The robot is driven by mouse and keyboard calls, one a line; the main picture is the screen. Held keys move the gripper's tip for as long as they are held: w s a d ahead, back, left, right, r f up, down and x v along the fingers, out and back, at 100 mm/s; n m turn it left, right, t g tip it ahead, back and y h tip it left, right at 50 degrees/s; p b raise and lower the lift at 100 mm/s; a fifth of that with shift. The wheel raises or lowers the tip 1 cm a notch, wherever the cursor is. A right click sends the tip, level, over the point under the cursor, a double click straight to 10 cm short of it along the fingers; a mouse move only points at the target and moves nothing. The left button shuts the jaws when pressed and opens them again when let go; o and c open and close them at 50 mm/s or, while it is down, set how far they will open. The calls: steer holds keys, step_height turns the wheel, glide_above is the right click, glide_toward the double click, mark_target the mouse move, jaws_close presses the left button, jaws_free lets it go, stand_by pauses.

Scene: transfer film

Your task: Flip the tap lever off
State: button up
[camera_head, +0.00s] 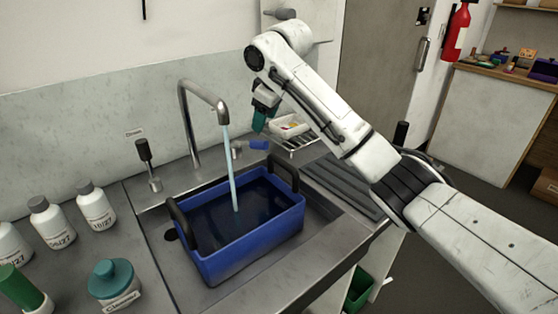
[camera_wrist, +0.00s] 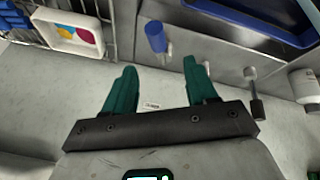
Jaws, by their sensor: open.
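The curved metal tap (camera_head: 198,97) stands behind the sink, with water (camera_head: 231,165) running from its spout. A blue-handled lever (camera_head: 258,145) sits just right of the tap's base and points to the right. It also shows in the wrist view as a blue cylinder (camera_wrist: 155,37), beyond and between my fingertips, apart from them. My gripper (camera_head: 262,118) has green fingers and hangs above the lever in the head view. In the wrist view my gripper (camera_wrist: 160,68) is open, with nothing between its fingers.
A blue tub (camera_head: 243,252) with black handles stands in the sink under the stream, holding dark liquid. A black-handled lever (camera_head: 145,151) stands left of the tap. A wire rack with a white tray (camera_head: 290,125) is close right of my gripper. Bottles (camera_head: 95,205) stand at left.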

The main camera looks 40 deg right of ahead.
mark_target(260, 141)
steer(key=x, duration=1)
steer(key=shift+d+f, duration=0.35)
steer(key=shift+c, duration=0.4)
jaws_close()
